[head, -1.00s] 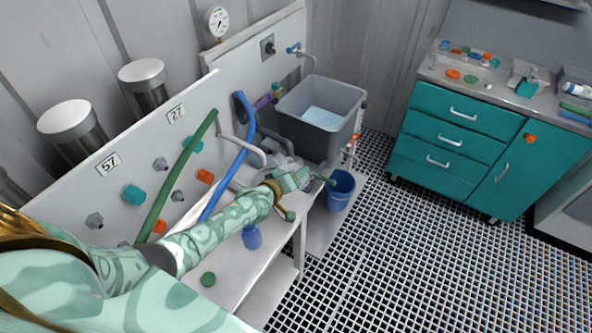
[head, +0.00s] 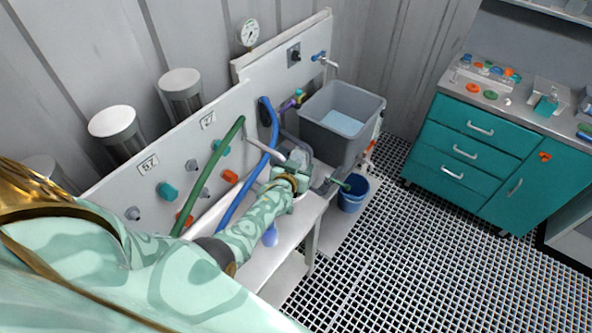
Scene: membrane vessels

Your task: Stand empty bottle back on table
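My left arm reaches across the white table (head: 312,208). My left gripper (head: 297,165) is at the table's far end, near the grey basin. A pale grey, partly clear object (head: 300,157) shows at the gripper; it may be the empty bottle, but its outline is too small and covered to be sure. I cannot tell whether the fingers are open or shut on it. A small blue object (head: 270,236) shows beside my forearm, partly hidden. My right gripper is not in view.
A grey basin (head: 343,125) holding pale blue liquid stands beyond the gripper. A blue bucket (head: 353,195) stands by the table's end. A blue hose (head: 245,185) and a green hose (head: 210,175) run along the panel. Teal drawers (head: 470,150) stand right; the grated floor (head: 400,260) between is clear.

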